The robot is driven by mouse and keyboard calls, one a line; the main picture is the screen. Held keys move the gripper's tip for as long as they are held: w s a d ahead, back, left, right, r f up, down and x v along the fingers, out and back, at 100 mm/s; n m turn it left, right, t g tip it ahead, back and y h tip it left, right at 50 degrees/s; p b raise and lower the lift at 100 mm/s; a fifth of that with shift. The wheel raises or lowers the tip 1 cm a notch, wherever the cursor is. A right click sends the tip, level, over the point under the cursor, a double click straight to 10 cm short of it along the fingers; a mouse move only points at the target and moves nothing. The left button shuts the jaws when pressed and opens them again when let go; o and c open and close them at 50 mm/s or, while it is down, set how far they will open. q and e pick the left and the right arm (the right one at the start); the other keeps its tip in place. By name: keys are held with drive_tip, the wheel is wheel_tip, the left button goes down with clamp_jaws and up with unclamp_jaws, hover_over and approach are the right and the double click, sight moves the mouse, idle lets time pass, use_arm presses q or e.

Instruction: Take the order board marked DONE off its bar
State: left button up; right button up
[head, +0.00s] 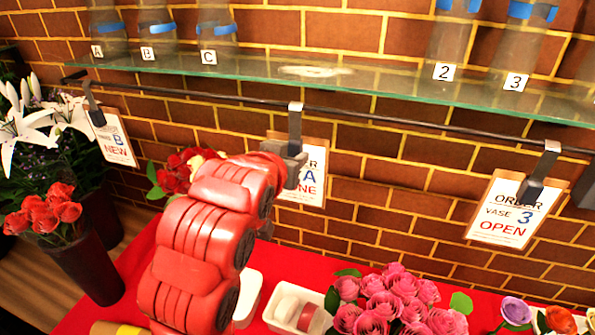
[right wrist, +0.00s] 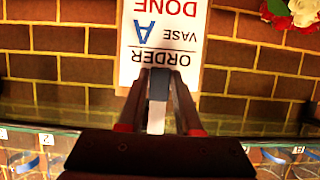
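The order board marked DONE, for vase A (head: 313,178), hangs on the dark bar (head: 372,116) under the glass shelf. A grey hanger (head: 295,122) runs from the bar to its top. My right gripper (head: 292,160) is at this hanger, in front of the board's upper left part, which it hides. In the right wrist view the board (right wrist: 165,40) appears upside down. There the fingers of my right gripper (right wrist: 158,98) lie close on both sides of the hanger, with no clear gap at their tips. My left gripper is not in view.
Boards marked NEW (head: 117,140) and OPEN (head: 507,212) hang left and right on the bar. Glass vases stand on the shelf (head: 330,75) above. Below are a red table (head: 290,262), pink roses (head: 392,303), a white tray (head: 300,308) and a dark flower bucket (head: 85,265).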

drive_tip(key=shift+w, duration=0.1)
drive_tip(key=shift+c, duration=1.1)
clamp_jaws()
